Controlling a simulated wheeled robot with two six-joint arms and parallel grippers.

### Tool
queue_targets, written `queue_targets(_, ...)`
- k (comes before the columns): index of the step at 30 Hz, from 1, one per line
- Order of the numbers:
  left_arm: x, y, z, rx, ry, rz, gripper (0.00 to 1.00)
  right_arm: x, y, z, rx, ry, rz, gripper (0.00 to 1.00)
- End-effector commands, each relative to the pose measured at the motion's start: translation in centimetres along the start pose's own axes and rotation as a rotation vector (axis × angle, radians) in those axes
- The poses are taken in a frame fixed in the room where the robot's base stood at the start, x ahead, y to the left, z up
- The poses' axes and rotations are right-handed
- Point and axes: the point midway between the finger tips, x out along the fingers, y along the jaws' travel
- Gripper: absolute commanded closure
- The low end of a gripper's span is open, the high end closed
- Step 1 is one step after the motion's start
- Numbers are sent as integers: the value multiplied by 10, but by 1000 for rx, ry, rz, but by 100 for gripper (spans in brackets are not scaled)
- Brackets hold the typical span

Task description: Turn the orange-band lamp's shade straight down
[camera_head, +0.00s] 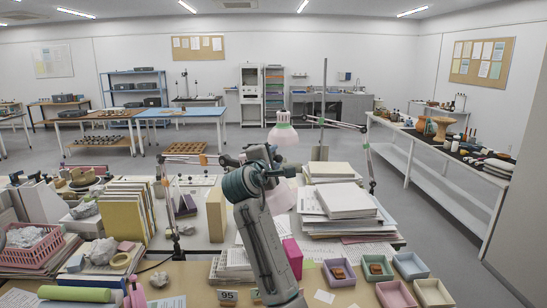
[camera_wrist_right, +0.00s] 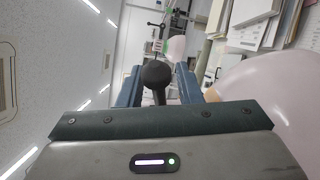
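My right arm rises from the bottom middle of the head view, with its gripper (camera_head: 258,160) over the bench. In the right wrist view, its two blue fingers (camera_wrist_right: 158,78) stand apart on either side of a dark round knob (camera_wrist_right: 156,74); I cannot tell whether they press on it. A pale pink lamp shade (camera_head: 284,197) shows just behind the arm, partly hidden. A large pale shade (camera_wrist_right: 275,105) fills the right of the wrist view, with a tan-orange patch at its left edge. I cannot make out an orange band for certain. My left gripper is not in view.
Another pale shade with a green band (camera_head: 283,130) hangs farther back on a jointed lamp arm. Paper stacks (camera_head: 345,203) stand right of my arm, upright folders (camera_head: 127,212) left. Small coloured trays (camera_head: 411,266) and a pink basket (camera_head: 32,247) crowd the front.

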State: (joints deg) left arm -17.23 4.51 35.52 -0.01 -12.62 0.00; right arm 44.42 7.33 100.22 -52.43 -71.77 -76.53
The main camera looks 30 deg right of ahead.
Motion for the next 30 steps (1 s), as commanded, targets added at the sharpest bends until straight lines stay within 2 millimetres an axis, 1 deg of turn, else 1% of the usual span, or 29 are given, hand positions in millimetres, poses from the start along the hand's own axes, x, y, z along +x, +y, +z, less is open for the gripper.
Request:
queue_targets(1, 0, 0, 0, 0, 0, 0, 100, 0, 0, 0, 0, 0, 0, 70)
queue_targets(2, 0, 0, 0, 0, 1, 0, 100, 0, 0, 0, 0, 0, 0, 76)
queue_targets(3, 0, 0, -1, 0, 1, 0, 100, 0, 0, 0, 0, 0, 0, 84)
queue_targets(5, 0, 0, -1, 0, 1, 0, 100, 0, 0, 0, 0, 0, 0, 96)
queue_targets(6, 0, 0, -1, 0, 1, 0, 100, 0, 0, 0, 0, 0, 0, 100)
queue_targets(13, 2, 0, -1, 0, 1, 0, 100, 0, -2, 0, 7, 0, 1, 100)
queue_targets(18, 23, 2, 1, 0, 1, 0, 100, -1, -21, -3, 110, -7, 27, 100)
queue_targets(22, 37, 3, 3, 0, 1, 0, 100, -2, -32, -4, 208, -15, 53, 100)
queue_targets(25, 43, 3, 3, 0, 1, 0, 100, -2, -36, -4, 256, -18, 64, 100)
queue_targets(30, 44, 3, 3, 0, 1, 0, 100, -2, -36, -4, 285, -19, 71, 100)
